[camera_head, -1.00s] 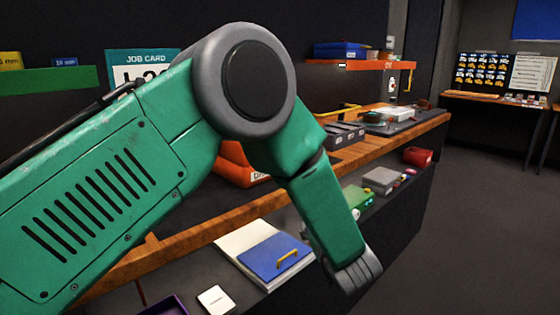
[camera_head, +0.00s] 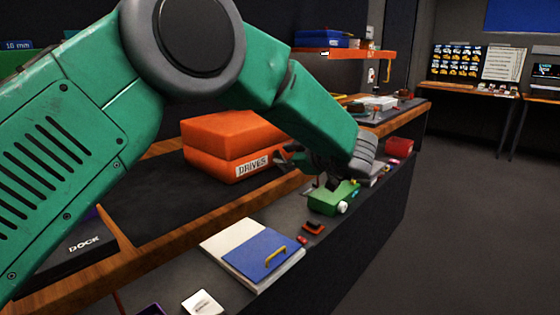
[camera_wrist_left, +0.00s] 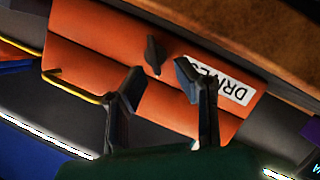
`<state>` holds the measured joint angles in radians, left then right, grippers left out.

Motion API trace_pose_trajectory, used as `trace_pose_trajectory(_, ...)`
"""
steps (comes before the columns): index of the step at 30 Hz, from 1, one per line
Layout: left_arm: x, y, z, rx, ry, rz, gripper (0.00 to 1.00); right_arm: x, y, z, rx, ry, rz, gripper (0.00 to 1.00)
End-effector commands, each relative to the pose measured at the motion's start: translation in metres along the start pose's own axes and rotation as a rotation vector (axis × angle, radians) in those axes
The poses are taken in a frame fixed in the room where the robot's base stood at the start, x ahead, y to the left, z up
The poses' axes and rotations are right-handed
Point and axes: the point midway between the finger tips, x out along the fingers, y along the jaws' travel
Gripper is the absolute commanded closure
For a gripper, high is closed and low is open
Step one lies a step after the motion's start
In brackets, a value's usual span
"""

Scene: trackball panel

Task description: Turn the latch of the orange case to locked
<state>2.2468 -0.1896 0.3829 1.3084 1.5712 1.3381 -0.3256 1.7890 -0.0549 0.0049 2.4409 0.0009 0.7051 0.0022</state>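The orange case (camera_head: 215,132) with a "DRIVES" label lies closed on the dark mat of the wooden bench. It also fills the middle of the left wrist view (camera_wrist_left: 90,65). A dark latch (camera_wrist_left: 155,55) stands on its face at the lid seam, left of the label in that view. My left gripper (camera_head: 283,157) is beside the case's right end in the head view. In the left wrist view its two fingers (camera_wrist_left: 160,82) are spread and empty, pointing toward the latch. Contact cannot be told. The latch cannot be made out in the head view. My right gripper is out of view.
Below the bench edge, a lower shelf holds a blue and white folder (camera_head: 255,248) with a yellow handle, a green box (camera_head: 333,197) and a red box (camera_head: 399,147). A black dock (camera_head: 75,250) lies left. The floor at right is clear.

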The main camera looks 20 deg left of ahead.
Motion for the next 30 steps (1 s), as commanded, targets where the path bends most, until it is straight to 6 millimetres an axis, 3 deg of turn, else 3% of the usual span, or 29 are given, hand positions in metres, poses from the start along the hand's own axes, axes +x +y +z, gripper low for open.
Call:
trace_pose_trajectory(6,0.021,0.001,0.002,0.002,0.002,0.003,0.73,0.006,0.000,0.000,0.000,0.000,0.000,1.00)
trace_pose_trajectory(17,0.030,0.001,0.000,0.000,-0.001,0.002,0.73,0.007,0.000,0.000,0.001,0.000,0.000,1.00)
trace_pose_trajectory(19,0.030,0.000,0.000,-0.001,-0.002,0.001,0.94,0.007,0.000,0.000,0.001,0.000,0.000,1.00)
trace_pose_trajectory(20,0.030,0.000,0.000,-0.001,-0.002,0.001,1.00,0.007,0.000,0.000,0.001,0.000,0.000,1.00)
trace_pose_trajectory(30,0.029,0.000,0.000,-0.014,0.003,0.007,1.00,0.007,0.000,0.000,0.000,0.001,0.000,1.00)
